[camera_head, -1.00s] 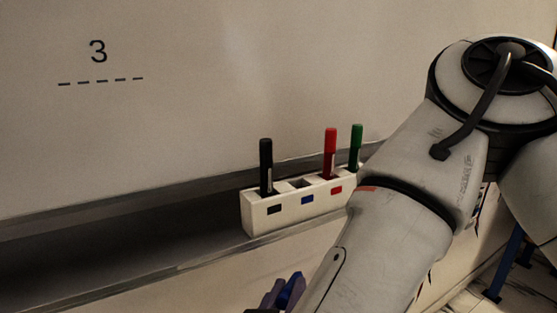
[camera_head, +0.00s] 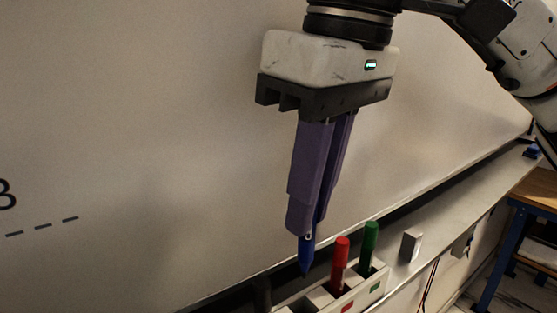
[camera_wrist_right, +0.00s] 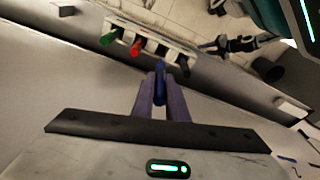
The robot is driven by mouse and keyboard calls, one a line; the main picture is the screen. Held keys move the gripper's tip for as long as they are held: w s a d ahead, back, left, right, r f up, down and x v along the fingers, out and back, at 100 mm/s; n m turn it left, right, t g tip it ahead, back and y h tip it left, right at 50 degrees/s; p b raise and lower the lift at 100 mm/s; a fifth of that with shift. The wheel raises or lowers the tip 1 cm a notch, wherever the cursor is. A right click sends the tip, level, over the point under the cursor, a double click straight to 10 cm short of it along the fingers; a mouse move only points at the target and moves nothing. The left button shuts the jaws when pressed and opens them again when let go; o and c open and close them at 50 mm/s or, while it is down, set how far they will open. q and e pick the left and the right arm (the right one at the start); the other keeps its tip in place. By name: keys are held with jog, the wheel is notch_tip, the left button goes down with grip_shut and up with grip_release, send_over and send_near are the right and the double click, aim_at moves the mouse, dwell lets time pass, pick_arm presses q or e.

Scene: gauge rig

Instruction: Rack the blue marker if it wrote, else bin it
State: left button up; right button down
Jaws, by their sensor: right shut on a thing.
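My right gripper (camera_head: 312,225) has purple fingers pointing down, shut on the blue marker (camera_head: 306,258). In the right wrist view the blue marker (camera_wrist_right: 159,70) sits between the fingertips, near the white rack (camera_wrist_right: 150,37). The rack (camera_head: 377,291) is partly cut off in the head view. It holds a red marker (camera_head: 341,263), a green marker (camera_head: 369,245) and a black marker (camera_wrist_right: 185,66).
The ledge (camera_head: 440,205) runs along the board's foot, with a grey block (camera_head: 411,244) right of the rack. A wooden-topped table (camera_head: 535,190) stands at the right. A dark round container (camera_wrist_right: 296,76) shows beyond the ledge in the right wrist view; I cannot tell its contents.

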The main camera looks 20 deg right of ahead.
aim_at(302, 258)
jog(key=shift+w, duration=0.2)
jog(key=shift+s, duration=0.15)
jog(key=shift+s+f, duration=0.25)
jog(key=shift+f, duration=1.45)
pick_arm(q)
jog(key=shift+s+d, duration=0.15)
jog(key=shift+s, duration=0.1)
jog(key=shift+s+f, duration=0.15)
jog(key=shift+s, duration=0.15)
pick_arm(e)
jog(key=shift+w, duration=0.15)
pick_arm(q)
jog(key=shift+f, duration=0.15)
pick_arm(e)
jog(key=shift+f, duration=0.1)
